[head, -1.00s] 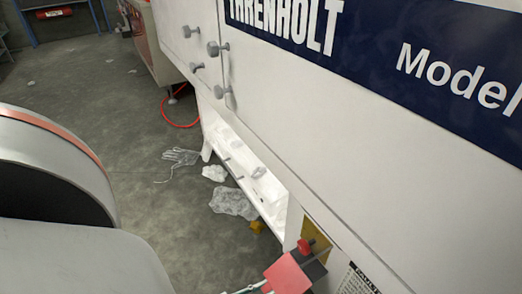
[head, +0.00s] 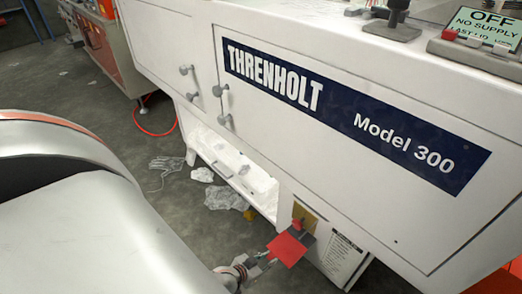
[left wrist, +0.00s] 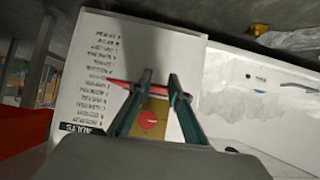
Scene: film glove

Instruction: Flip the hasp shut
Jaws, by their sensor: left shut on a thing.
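The hasp's red flap (head: 289,250) stands out from the lower front of the white machine in the head view. A dark grey part (head: 308,240) adjoins it, and a red knob (head: 297,224) sits on a brass plate (head: 305,213) just behind. My left gripper (head: 268,258) comes from below and is shut on the flap's near edge. In the left wrist view, the fingertips (left wrist: 159,80) close on the flap, which shows nearly edge-on as a thin red strip (left wrist: 118,83). The round red knob (left wrist: 148,119) and brass plate (left wrist: 160,107) show between the fingers. My right gripper is not in view.
A printed label panel (head: 342,258) is right of the hasp. A low open compartment (head: 262,185) is to the left. A glove (head: 166,164) and crumpled film (head: 225,197) lie on the floor. Grey knobs (head: 225,122) stick out from the doors above.

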